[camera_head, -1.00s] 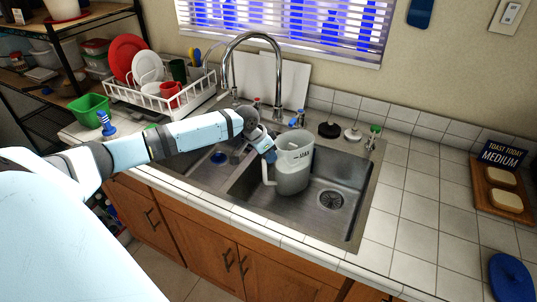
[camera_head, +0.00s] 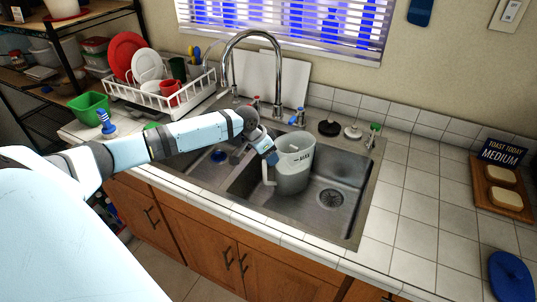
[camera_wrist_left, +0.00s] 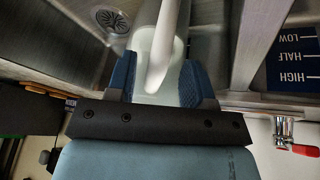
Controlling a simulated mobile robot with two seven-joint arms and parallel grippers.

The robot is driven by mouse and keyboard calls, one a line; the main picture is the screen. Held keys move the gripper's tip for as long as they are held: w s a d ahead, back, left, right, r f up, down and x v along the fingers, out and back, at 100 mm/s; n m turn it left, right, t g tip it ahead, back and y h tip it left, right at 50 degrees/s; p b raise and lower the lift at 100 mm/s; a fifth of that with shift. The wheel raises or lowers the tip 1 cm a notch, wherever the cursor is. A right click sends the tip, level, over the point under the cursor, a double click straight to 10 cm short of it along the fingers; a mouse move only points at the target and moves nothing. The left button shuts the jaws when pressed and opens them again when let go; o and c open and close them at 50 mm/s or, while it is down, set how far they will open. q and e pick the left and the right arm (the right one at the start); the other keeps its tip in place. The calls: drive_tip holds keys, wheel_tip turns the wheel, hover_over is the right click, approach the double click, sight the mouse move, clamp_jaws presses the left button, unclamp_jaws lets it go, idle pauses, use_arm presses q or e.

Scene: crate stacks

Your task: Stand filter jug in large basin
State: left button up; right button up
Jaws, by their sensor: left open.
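The filter jug (camera_head: 293,180) is a grey-white, translucent jug with dark lettering on its side. It stands upright inside the large basin (camera_head: 345,170), left of the drain, and appears to rest on the basin floor. My left gripper (camera_head: 272,158) is at the jug's handle, on its left side. In the left wrist view the white handle (camera_wrist_left: 165,40) lies between the blue fingers of my left gripper (camera_wrist_left: 160,85), which are open around it. Contact between fingers and handle cannot be made out. My right gripper is not in view.
The tall faucet (camera_head: 225,70) rises behind the sink. The smaller basin (camera_head: 205,165) lies left of the divider. A dish rack (camera_head: 160,100) stands at the back left. Stoppers and valve handles line the rear ledge. The tiled counter (camera_head: 410,200) right of the sink is mostly clear.

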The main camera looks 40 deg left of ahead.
use_arm(q)
drive_tip(key=v, duration=1.3)
drive_tip(key=shift+r, duration=0.45)
